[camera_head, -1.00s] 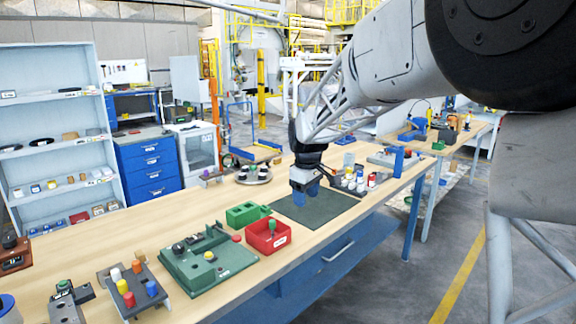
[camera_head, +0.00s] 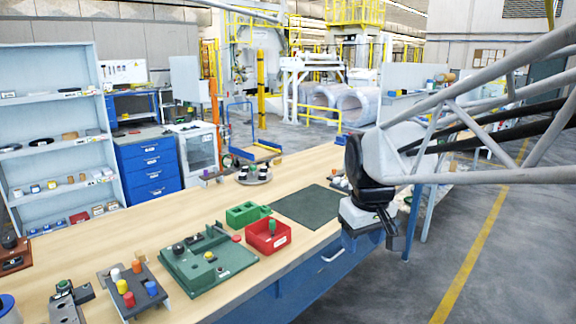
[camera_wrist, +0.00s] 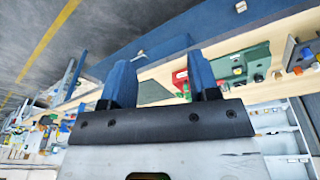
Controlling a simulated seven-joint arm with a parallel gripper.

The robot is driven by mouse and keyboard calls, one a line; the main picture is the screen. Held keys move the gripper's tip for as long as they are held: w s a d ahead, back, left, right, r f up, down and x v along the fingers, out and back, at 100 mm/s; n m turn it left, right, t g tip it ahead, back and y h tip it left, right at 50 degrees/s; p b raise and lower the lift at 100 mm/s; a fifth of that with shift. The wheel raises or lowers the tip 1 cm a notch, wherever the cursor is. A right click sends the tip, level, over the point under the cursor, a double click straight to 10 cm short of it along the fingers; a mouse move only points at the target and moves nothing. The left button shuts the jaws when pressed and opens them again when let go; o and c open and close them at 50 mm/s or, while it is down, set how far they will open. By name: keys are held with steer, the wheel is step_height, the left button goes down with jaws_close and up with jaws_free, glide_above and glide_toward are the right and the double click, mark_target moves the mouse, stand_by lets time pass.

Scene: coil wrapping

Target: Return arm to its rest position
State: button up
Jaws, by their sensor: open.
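My gripper (camera_head: 372,238) hangs beyond the right front edge of the wooden workbench (camera_head: 190,222), in front of the blue bench frame in the head view. In the wrist view its two blue fingers (camera_wrist: 162,84) stand apart with nothing between them, so it is open and empty. The dark green mat (camera_head: 308,206) on the bench is bare where it shows. It also appears beyond the fingers in the wrist view (camera_wrist: 153,93).
A red bin (camera_head: 268,236), a green box (camera_head: 246,214) and a green fixture (camera_head: 207,262) stand left of the mat. A peg block (camera_head: 133,290) sits farther left. Small containers behind the mat are partly hidden by my arm. Open floor (camera_head: 480,240) lies to the right.

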steer(key=s+d+f+m, duration=0.2)
steer(key=s+f, duration=0.1)
steer(key=s, duration=0.6)
steer(key=s+d+f+m, duration=0.1)
steer(key=s+f+m, duration=0.1)
steer(key=s, duration=0.7)
steer(key=shift+s+d+f+m+t, duration=0.3)
steer(key=shift+s+d+f+t, duration=0.05)
steer(key=shift+s+f+t, duration=0.1)
stand_by(0.5)
